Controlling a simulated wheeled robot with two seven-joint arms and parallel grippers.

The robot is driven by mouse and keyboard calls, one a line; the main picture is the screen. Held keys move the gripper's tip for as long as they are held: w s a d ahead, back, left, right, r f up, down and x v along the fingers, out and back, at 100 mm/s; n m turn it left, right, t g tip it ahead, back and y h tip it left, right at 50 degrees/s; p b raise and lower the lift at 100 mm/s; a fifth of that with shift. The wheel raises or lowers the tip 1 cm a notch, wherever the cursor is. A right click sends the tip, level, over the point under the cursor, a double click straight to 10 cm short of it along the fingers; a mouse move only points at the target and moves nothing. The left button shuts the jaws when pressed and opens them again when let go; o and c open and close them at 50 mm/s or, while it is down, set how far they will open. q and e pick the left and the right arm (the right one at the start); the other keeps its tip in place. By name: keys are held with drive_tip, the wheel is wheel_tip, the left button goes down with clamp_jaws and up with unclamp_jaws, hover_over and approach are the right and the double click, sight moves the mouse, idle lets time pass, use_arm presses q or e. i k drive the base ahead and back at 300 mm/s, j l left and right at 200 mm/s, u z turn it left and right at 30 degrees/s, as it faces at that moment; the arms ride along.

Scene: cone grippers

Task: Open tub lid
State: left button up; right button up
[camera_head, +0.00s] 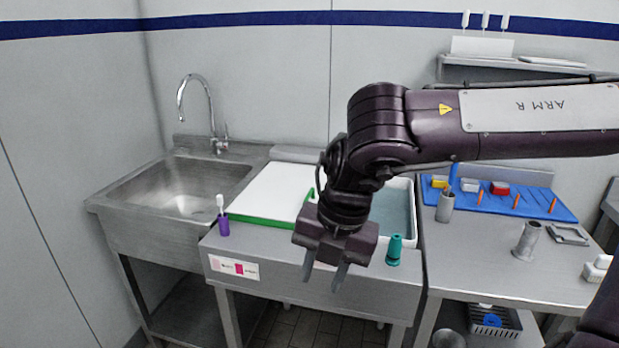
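A white-rimmed tub (411,238) sits in the middle bench, partly hidden behind my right arm. A flat blue-grey surface shows inside its rim; I cannot tell if this is a lid or the inside. My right gripper (323,272) hangs in front of the tub, over the bench's front edge, pointing down. Its two fingers are apart with nothing between them. My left gripper is not in view.
A white board with a green edge (268,191) lies left of the tub. A purple holder with a brush (223,226) and a teal bottle (394,250) stand near the front edge. A steel sink (180,188) is at left. The right bench holds a blue mat (500,198) and a grey cup (445,208).

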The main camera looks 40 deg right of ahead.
sight(280, 191)
drive_tip(key=i+l, duration=1.1)
